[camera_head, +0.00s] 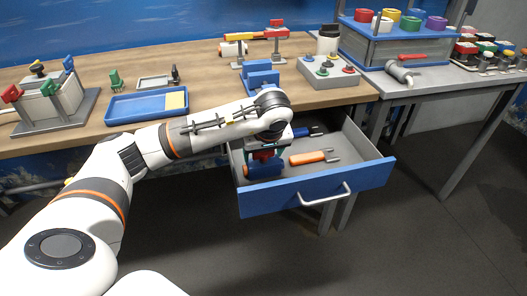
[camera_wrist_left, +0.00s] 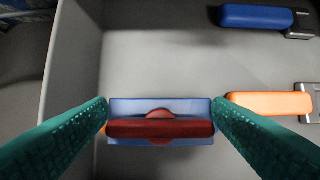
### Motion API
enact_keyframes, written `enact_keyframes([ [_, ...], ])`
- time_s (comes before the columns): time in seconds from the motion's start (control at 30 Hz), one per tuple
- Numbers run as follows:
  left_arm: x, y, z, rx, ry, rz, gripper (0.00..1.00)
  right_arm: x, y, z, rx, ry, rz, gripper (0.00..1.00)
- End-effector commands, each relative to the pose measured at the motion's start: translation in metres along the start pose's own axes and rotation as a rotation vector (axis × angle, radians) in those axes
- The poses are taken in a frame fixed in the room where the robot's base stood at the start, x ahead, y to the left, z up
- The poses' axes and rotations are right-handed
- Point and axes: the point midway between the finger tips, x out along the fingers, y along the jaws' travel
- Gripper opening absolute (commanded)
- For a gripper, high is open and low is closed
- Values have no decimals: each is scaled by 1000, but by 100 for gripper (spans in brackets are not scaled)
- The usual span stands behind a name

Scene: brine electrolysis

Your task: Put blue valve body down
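The blue valve body (camera_head: 263,168) with a red handle is inside the open drawer, at its left end. In the left wrist view the blue valve body (camera_wrist_left: 160,140) lies level between the teal fingers, the red handle across its middle. My left gripper (camera_head: 268,152) points down into the drawer, and its fingertips (camera_wrist_left: 160,108) meet both ends of the body with no visible gap. Whether the body touches the drawer floor I cannot tell. My right gripper is not in view.
The drawer (camera_head: 352,187) also holds an orange-handled tool (camera_head: 308,158) and a blue-handled tool (camera_head: 308,132), both right of the valve body. A blue tray (camera_head: 147,107) and a blue vise-like block (camera_head: 260,75) stand on the wooden bench above. The drawer's front right floor is bare.

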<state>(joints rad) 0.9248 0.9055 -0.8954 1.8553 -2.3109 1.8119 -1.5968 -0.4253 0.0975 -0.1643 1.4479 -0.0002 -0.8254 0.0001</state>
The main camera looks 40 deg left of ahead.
Motion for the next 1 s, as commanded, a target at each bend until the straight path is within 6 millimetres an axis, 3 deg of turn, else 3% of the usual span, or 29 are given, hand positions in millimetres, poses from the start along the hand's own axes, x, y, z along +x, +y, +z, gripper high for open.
enact_keyframes([
  [0.4, -6, 0, 2, 0, -1, -2, 76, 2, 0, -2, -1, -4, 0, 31],
  [0.57, -36, -1, 2, 1, -3, -4, 76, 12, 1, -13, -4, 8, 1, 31],
  [0.8, -95, -1, 2, 1, -3, -5, 76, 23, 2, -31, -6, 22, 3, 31],
  [1.0, -116, -1, 3, -1, -2, -2, 76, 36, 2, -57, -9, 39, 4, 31],
])
